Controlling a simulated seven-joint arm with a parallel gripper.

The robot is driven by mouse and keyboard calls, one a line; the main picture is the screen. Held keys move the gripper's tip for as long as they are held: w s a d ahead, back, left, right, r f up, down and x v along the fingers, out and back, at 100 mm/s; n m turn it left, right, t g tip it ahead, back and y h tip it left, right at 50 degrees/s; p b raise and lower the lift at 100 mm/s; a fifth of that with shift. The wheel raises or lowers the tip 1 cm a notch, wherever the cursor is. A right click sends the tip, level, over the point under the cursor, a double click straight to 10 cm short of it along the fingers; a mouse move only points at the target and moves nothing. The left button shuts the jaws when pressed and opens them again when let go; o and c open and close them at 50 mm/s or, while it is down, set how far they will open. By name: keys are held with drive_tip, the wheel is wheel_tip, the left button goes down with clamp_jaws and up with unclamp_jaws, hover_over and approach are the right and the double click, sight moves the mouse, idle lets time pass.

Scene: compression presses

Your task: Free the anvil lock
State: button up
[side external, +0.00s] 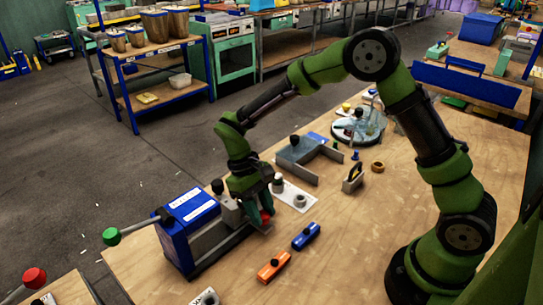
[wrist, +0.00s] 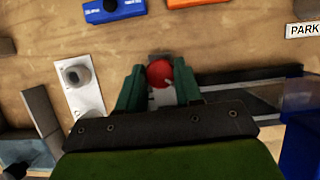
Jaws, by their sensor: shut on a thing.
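The press (side external: 188,225) has a blue body, a long grey bed and a lever with a green ball (side external: 111,236). A red round knob (wrist: 160,73), which looks like the anvil lock, sits at the bed's end near the wooden bench. My gripper (side external: 264,217) is lowered there, with red showing at its fingertips. In the wrist view, my gripper's green fingers (wrist: 158,88) stand on both sides of the knob, shut on it. The knob's lower part and its fixing are hidden. I cannot tell whether it is turned.
A blue block (side external: 306,236) and an orange block (side external: 273,266) lie in front of the press. A white plate with a grey round piece (wrist: 77,76) lies beside my gripper. A grey angled bracket (side external: 300,152) stands behind.

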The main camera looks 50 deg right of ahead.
drive_tip(key=n, duration=0.2)
drive_tip(key=n+h, duration=0.1)
drive_tip(key=n, duration=0.1)
drive_tip(key=shift+w+a+n+t+h, duration=0.1)
drive_tip(key=shift+n+t+h, duration=0.2)
drive_tip(key=shift+n, duration=0.1)
drive_tip(key=shift+a+n+t+h, duration=0.1)
drive_tip(key=shift+n+t+h, duration=0.45)
drive_tip(key=shift+n, duration=1.35)
drive_tip(key=o, duration=1)
drive_tip(key=v, duration=1.6)
drive_tip(key=shift+w+a+r, duration=0.1)
drive_tip(key=shift+a+r, duration=0.2)
drive_tip(key=shift+a, duration=0.05)
drive_tip(key=shift+d, duration=0.1)
